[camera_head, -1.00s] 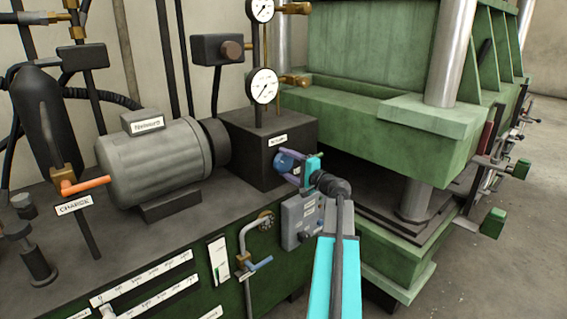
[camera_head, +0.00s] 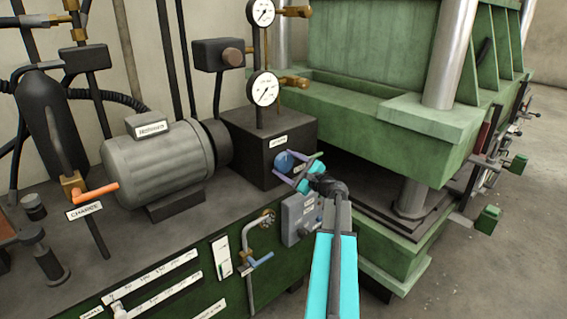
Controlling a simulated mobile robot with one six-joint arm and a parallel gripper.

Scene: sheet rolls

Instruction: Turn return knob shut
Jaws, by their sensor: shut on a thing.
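The return knob (camera_head: 282,162) is a round blue knob on the right-hand face of the dark grey block (camera_head: 250,150). A white label (camera_head: 279,140) sits above it; its lettering is too small to read.
Two pressure gauges (camera_head: 264,88) rise above the block. A grey motor (camera_head: 160,160) stands to the left, and an orange-handled charge valve (camera_head: 95,194) farther left. A grey switch box (camera_head: 300,215) lies below the knob. The green press (camera_head: 390,120) stands close on the right.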

